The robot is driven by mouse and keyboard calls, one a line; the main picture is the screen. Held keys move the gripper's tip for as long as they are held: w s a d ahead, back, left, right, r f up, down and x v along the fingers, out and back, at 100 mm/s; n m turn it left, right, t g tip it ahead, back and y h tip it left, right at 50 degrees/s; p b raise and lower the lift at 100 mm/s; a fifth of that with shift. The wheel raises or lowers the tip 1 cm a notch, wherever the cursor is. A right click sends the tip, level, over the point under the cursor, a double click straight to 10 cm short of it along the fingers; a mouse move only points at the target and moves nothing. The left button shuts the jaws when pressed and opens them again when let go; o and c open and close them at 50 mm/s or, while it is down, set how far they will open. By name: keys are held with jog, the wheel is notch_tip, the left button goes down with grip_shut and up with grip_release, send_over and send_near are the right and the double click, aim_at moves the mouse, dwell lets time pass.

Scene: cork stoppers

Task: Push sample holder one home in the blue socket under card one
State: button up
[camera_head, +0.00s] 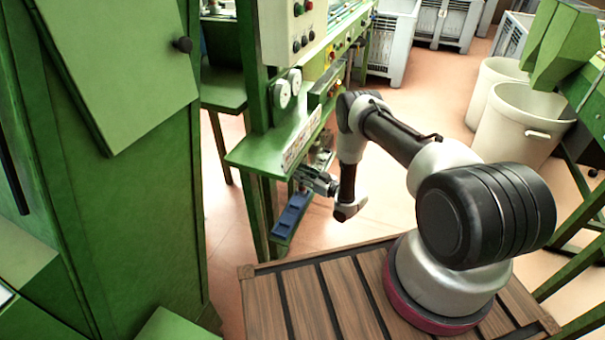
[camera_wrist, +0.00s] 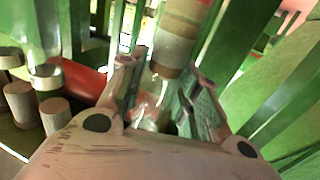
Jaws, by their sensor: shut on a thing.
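My gripper (camera_head: 303,177) is beside the green machine in the head view, a little above a long blue block (camera_head: 292,213) on a low green ledge. In the wrist view my gripper (camera_wrist: 158,85) has its two fingers on either side of a pale, glassy thing (camera_wrist: 150,103), which seems to be the sample holder; its outline is blurred. A pale strip with printed cards (camera_head: 301,140) runs along the machine's edge above. I cannot tell which card is card one, nor whether the holder touches a socket.
In the wrist view, cork-coloured cylinders (camera_wrist: 54,115) stand at left near a red part (camera_wrist: 85,80). A tan cylinder (camera_wrist: 182,30) rises beyond the fingers. The green shelf (camera_head: 245,155) overhangs close to my gripper. Open floor (camera_head: 385,205) lies to the right; white bins (camera_head: 515,125) stand farther off.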

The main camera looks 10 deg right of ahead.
jog(key=shift+f, duration=1.2)
dwell(1.0)
jog(key=o, duration=1.1)
jog(key=v, duration=1.2)
